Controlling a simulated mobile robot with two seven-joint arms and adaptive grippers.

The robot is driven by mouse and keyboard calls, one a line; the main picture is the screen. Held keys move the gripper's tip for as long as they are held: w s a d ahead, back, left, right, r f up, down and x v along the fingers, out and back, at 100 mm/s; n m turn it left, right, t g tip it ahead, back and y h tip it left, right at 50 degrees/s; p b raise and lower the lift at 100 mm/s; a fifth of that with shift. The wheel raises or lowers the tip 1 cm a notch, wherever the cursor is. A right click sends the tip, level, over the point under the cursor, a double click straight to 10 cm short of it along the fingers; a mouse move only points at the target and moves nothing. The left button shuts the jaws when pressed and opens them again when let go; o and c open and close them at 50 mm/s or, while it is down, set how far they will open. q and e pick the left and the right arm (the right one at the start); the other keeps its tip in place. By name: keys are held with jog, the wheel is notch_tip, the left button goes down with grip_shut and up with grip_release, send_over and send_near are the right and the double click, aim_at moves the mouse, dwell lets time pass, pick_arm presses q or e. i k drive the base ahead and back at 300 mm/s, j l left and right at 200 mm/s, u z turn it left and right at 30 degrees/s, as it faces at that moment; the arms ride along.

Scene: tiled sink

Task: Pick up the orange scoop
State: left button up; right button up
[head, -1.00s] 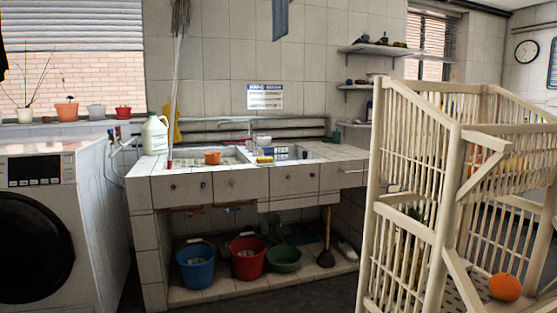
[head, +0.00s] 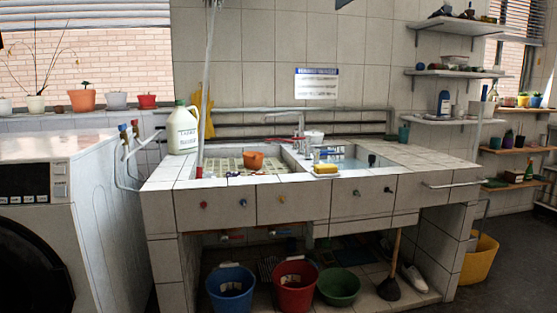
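A small orange scoop (head: 253,160) sits in the left basin of the tiled sink (head: 290,205), on a pale grid-like surface near the basin's middle. Its handle is hard to make out at this distance. Neither of my grippers shows in the head view, so their state is hidden.
Blue (head: 231,288) and red (head: 295,286) buckets and a green basin (head: 339,287) stand below. A washing machine (head: 50,215) is at left.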

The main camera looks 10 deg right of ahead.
aim_at(252, 160)
jog(key=i+l+z, duration=0.1)
jog(key=i+z, duration=0.25)
jog(key=i, duration=0.85)
